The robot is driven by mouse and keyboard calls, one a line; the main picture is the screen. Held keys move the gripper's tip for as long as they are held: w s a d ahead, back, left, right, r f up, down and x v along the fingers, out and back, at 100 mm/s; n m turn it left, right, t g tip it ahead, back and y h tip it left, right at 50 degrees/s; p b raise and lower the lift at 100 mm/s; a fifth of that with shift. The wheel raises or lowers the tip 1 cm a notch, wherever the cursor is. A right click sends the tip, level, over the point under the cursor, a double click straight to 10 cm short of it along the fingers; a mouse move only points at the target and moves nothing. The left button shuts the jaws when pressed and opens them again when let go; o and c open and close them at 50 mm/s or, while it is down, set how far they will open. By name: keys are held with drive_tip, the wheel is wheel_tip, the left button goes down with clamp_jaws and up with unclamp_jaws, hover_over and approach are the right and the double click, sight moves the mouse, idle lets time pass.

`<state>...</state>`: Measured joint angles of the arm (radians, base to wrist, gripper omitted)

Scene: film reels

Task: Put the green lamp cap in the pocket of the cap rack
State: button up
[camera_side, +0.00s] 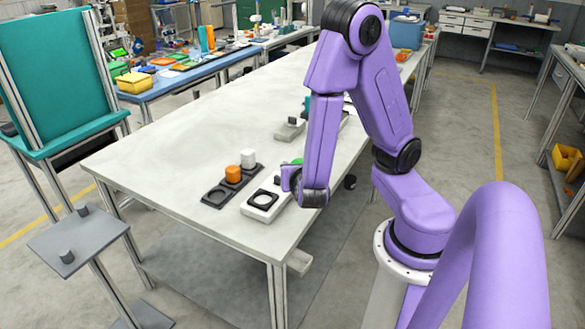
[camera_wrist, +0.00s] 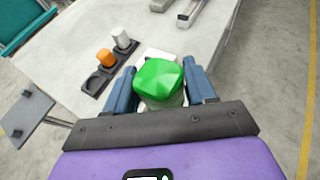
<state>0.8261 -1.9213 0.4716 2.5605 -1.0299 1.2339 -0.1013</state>
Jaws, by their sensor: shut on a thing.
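The green lamp cap (camera_wrist: 160,82) is between the two blue fingers of my gripper (camera_wrist: 160,90), which is shut on it. In the side view only a sliver of the cap (camera_side: 298,161) shows behind my gripper (camera_side: 291,178). The cap is over or close to a white base (camera_side: 258,213) with a black ring; I cannot tell whether it touches it. The dark cap rack (camera_side: 244,181) lies left of the gripper. It holds an orange cap (camera_side: 233,174) and a white cap (camera_side: 248,158); its near-left pocket (camera_side: 215,196) is empty, also in the wrist view (camera_wrist: 94,85).
The pale table (camera_side: 180,130) is mostly clear to the left and behind the rack. A grey block-like fixture (camera_side: 289,130) stands farther back. The table's front edge is near the rack. A grey stand (camera_side: 80,240) is beyond the table's left edge.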

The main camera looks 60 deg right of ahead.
drive_tip(key=shift+s, duration=0.2)
drive_tip(key=shift+w+a, duration=0.15)
drive_tip(key=shift+w, duration=0.2)
drive_tip(key=w+f, duration=0.4)
drive_tip(key=w, duration=0.5)
drive_tip(key=w+f, duration=0.3)
drive_tip(key=w, duration=0.6)
drive_tip(key=w+f, duration=0.4)
drive_tip(key=w, duration=0.5)
drive_tip(key=shift+w+f, duration=0.15)
drive_tip(key=shift+f, duration=0.15)
drive_tip(key=shift+w+f, duration=0.25)
drive_tip(key=shift+f, duration=1.55)
drive_tip(key=shift+f, duration=0.1)
